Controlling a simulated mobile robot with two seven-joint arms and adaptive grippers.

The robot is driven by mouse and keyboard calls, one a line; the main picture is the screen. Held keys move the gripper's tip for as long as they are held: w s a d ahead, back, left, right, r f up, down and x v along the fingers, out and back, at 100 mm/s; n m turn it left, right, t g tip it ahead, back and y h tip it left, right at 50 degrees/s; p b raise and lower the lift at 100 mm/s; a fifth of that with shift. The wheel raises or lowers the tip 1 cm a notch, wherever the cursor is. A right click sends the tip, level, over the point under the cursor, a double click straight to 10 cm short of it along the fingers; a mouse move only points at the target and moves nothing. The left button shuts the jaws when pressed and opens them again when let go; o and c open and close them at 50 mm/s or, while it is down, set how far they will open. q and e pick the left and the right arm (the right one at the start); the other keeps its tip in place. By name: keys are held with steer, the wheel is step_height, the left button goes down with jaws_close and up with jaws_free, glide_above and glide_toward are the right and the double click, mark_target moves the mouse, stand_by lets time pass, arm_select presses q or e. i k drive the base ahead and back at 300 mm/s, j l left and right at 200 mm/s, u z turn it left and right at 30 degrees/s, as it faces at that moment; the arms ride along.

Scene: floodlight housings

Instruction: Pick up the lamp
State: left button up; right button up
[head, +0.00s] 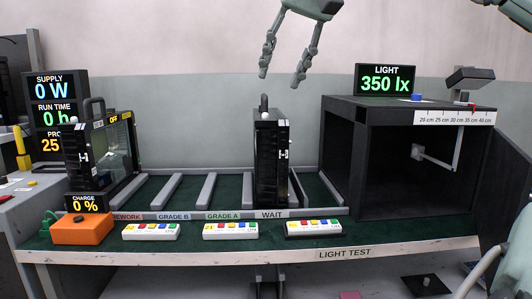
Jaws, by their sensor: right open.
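A black floodlight lamp (270,160) with a handle on top stands upright and edge-on in the WAIT slot of the green bench. A second lamp (100,155), black-framed with a handle, stands at the left end, behind the CHARGE display. My right gripper (281,77) hangs at the top centre, fingers pointing down and spread apart. It is empty and appears above the lamp in the WAIT slot, with a clear gap between fingertips and handle. My left gripper is not in view.
A black open-fronted box (345,140) stands on the right of the bench, with the LIGHT display (385,79) on top. Grey rails (207,190) divide the slots. White button strips (230,231) and an orange box (82,229) line the front. Slots between the lamps are empty.

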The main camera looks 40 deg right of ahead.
mark_target(271, 128)
steer(key=i+l, duration=0.65)
steer(key=l, duration=0.25)
steer(key=i+l, duration=0.35)
steer(key=l, duration=0.1)
